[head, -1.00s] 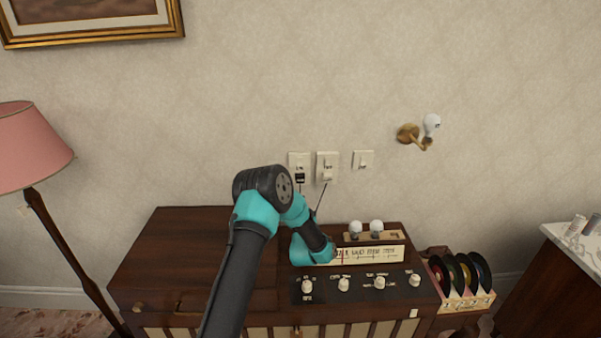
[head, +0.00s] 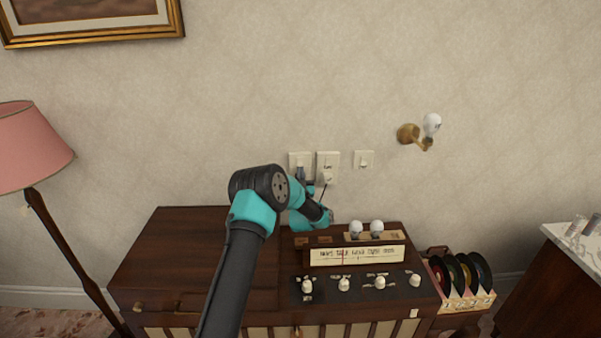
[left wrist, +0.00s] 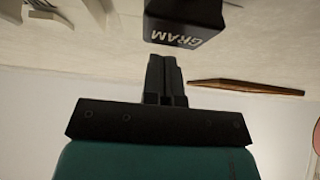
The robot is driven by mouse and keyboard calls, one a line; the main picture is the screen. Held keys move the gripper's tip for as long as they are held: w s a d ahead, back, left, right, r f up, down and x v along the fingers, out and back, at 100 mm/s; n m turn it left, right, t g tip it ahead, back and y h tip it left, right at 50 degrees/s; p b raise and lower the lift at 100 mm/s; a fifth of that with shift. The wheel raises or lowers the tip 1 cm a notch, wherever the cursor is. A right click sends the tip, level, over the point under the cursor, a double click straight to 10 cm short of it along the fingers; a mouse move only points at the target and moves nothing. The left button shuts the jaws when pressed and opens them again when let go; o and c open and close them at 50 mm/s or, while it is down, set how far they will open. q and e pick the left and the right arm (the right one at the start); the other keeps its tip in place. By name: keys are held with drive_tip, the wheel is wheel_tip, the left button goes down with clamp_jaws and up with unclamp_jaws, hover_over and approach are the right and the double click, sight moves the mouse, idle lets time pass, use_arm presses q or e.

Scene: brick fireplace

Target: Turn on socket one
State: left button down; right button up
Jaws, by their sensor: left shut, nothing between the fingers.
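Three cream wall plates are on the wall: the left one (head: 295,158), the middle one (head: 328,160) and the right one (head: 363,159). I cannot read which is socket one. My left gripper (head: 300,173) is at the lower part of the left plate, covering the black plug there. In the left wrist view the shut, empty fingers (left wrist: 165,75) point at a black plug marked GRAM (left wrist: 185,22), close by; I cannot tell whether they touch. A white plug (head: 327,179) sits in the middle plate. My right gripper is not in view.
A wooden radio cabinet (head: 180,240) stands below the plates, with knobs, a dial (head: 355,255) and two bulbs (head: 366,228) on it. A wall lamp (head: 410,133) is to the right, a record rack (head: 465,300) beside the cabinet, a pink floor lamp (head: 30,148) at left.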

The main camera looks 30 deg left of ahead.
use_arm(q)
drive_tip(key=shift+w+a, duration=0.45)
drive_tip(key=shift+w, duration=0.25)
drive_tip(key=shift+w+a+f, duration=0.15)
drive_tip(key=shift+w, duration=0.1)
drive_tip(key=shift+s+d, duration=0.35)
drive_tip(key=shift+s, duration=0.05)
drive_tip(key=v, duration=1.2)
drive_tip(key=shift+f, duration=0.45)
drive_tip(key=shift+w+a, duration=0.1)
drive_tip(key=shift+w, duration=0.05)
